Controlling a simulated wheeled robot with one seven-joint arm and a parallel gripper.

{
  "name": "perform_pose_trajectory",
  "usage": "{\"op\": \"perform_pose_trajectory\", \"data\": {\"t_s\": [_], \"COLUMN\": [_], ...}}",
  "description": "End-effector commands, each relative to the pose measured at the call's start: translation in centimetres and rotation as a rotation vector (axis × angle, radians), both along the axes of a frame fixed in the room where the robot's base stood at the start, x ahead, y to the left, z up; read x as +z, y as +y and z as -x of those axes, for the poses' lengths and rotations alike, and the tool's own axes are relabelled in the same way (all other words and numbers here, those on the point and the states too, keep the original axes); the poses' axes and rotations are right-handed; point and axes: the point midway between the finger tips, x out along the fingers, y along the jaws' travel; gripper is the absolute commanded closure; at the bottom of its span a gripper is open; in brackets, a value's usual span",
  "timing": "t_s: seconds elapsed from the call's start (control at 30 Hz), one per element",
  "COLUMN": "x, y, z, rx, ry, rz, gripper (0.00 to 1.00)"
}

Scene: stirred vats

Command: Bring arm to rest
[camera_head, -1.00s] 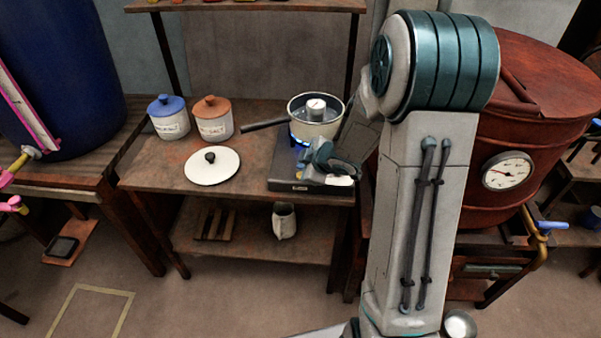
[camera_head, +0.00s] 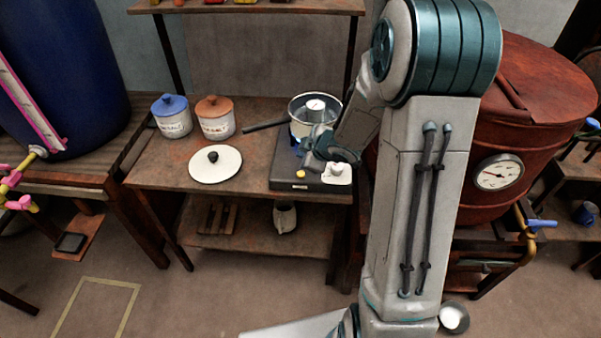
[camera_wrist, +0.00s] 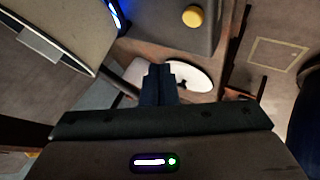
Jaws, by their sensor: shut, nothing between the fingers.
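My arm stands large at the right of the head view and reaches over the right side of the burner (camera_head: 286,178). My gripper's fingers are shut and empty in the wrist view (camera_wrist: 158,86). In the head view my wrist covers part of the burner and the lower front of the pot, and the fingertips cannot be made out. The pot (camera_head: 300,111) sits on the burner, with its dark handle pointing left. The burner's yellow knob (camera_wrist: 192,15) and blue flame (camera_wrist: 114,13) show in the wrist view.
A white lid (camera_head: 214,165) lies on the wooden table (camera_head: 158,170) left of the burner. Blue-lidded (camera_head: 172,122) and orange-lidded (camera_head: 215,122) jars stand behind it. A red vat (camera_head: 492,205) with a gauge stands right of my arm. A blue barrel (camera_head: 70,90) is at left.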

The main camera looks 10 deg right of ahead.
Motion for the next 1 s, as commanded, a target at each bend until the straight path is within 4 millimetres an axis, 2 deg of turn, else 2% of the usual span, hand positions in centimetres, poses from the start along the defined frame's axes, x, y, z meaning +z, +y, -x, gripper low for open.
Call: {"op": "perform_pose_trajectory", "data": {"t_s": [0.37, 0.47, 0.57, 0.67, 0.8, 0.87, 1.0], "x": [0.0, 1.9, 4.6, 7.6, 10.9, 12.1, 14.3], "y": [0.0, -0.8, -2.3, -3.8, -4.9, -4.9, -4.0], "z": [0.0, 0.2, 1.3, 3.5, 7.8, 9.9, 15.5], "rx": [0.0, -0.075, -0.222, -0.397, -0.627, -0.717, -0.899], "ry": [0.0, 0.004, 0.026, 0.063, 0.137, 0.177, 0.297], "rz": [0.0, 0.025, 0.055, 0.065, 0.036, 0.008, -0.084], "gripper": [1.0, 1.0, 1.0, 1.0, 1.0, 1.0, 1.0]}}
